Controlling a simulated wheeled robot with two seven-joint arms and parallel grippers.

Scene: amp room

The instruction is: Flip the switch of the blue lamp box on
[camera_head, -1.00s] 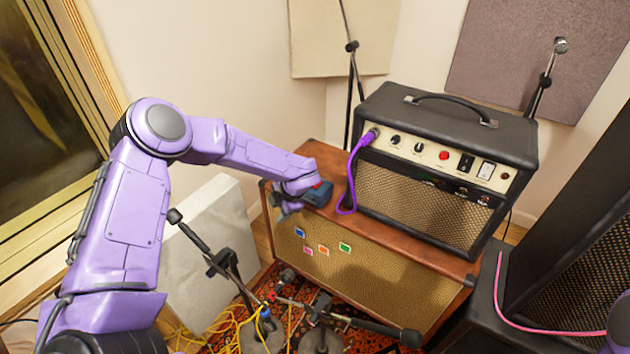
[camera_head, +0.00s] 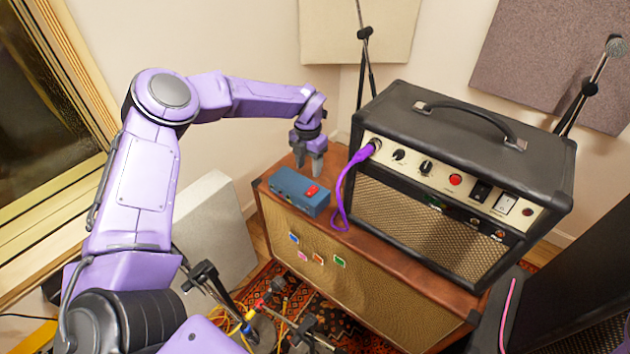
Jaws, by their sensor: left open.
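The blue lamp box (camera_head: 298,194) sits on the left end of the brown wooden cabinet, left of the amplifier. Its red switch (camera_head: 312,191) is on the top face near its right end. I cannot tell from this view which way the switch is set. My left gripper (camera_head: 308,163) points down above and behind the box, apart from it, with its two fingers spread and nothing between them. My right gripper is not in view.
The black amplifier (camera_head: 450,180) stands on the cabinet (camera_head: 385,292), right of the box. A purple cable (camera_head: 341,196) hangs between them. Microphone stands (camera_head: 215,290) and yellow cables lie on the floor in front. A pale panel (camera_head: 210,225) leans at the left.

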